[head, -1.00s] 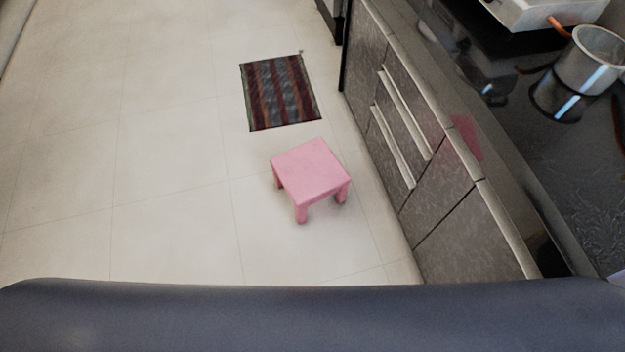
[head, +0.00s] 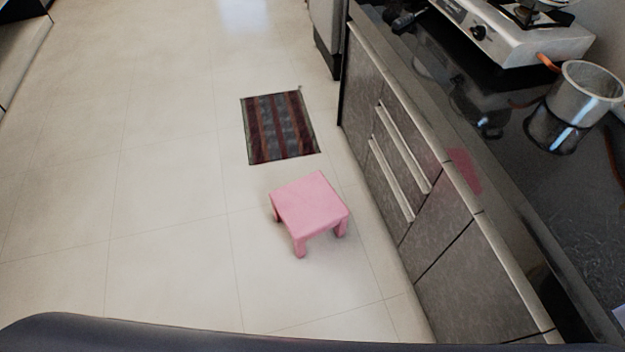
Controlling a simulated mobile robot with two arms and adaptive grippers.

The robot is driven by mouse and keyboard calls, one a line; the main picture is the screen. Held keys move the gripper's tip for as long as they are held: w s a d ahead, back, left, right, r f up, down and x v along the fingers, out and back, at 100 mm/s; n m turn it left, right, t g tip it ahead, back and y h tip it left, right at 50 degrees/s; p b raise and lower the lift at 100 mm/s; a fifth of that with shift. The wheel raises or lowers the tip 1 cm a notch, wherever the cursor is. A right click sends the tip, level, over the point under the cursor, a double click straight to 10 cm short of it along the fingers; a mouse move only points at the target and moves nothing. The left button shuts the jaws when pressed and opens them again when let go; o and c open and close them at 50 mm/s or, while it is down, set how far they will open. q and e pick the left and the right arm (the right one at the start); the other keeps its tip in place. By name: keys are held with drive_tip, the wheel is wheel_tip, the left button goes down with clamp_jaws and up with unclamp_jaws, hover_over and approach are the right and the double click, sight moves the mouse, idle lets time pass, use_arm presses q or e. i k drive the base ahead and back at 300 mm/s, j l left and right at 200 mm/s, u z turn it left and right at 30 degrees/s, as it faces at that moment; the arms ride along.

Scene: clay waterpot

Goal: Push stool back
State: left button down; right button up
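A small pink stool (head: 312,204) stands upright on the tiled floor, a little right of the middle of the head view. Its square seat and stubby legs show, and one leg is hidden behind the seat. It stands beside the grey lower cabinets, with a strip of floor between them. Neither of my grippers is in the head view, and nothing touches the stool.
A striped mat (head: 279,127) lies on the floor beyond the stool. Grey cabinets (head: 385,150) with long handles line the right side. The dark counter above holds a metal pot (head: 582,90) and a stove (head: 515,32). Floor to the left is clear.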

sight(307, 206)
drive_tip(key=i+j+z, duration=0.15)
drive_tip(key=z, duration=0.25)
drive_tip(key=i+j+z, duration=0.15)
drive_tip(key=z, duration=0.25)
drive_tip(key=j+z, duration=0.35)
drive_tip(key=i+j, duration=0.05)
